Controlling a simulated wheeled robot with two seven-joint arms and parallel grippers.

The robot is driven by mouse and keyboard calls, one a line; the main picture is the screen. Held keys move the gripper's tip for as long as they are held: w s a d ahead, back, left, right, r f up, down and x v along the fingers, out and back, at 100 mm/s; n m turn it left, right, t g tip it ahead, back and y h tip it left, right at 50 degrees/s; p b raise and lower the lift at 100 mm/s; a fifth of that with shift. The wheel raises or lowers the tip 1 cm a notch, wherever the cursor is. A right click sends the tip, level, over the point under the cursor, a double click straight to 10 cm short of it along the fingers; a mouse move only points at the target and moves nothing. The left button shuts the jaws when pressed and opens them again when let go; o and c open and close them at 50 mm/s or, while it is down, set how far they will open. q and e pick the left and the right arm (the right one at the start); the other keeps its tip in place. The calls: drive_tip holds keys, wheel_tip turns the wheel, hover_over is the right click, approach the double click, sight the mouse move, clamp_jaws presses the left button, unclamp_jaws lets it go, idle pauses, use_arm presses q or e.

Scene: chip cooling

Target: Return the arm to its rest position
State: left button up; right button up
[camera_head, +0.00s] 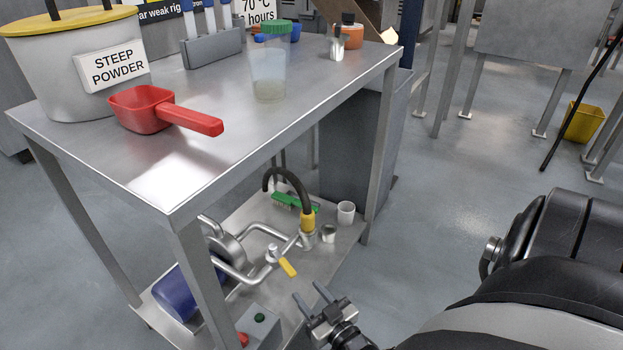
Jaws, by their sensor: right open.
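My right arm (540,290) comes in from the lower right, its large dark and grey links close to the camera. My right gripper (309,297) is at the bottom centre, its two thin fingers apart with nothing between them. In the picture it lies in front of the lower shelf's right edge, below the yellow-handled valve. It appears clear of the table, but its exact distance from the shelf is hard to tell. My left gripper is not in view.
The steel table (230,150) holds a steep powder tub (60,70), a red scoop (150,108) and a clear cup (268,75). The lower shelf (335,240) carries a pump with pipes (225,250). Open floor (440,170) lies to the right.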

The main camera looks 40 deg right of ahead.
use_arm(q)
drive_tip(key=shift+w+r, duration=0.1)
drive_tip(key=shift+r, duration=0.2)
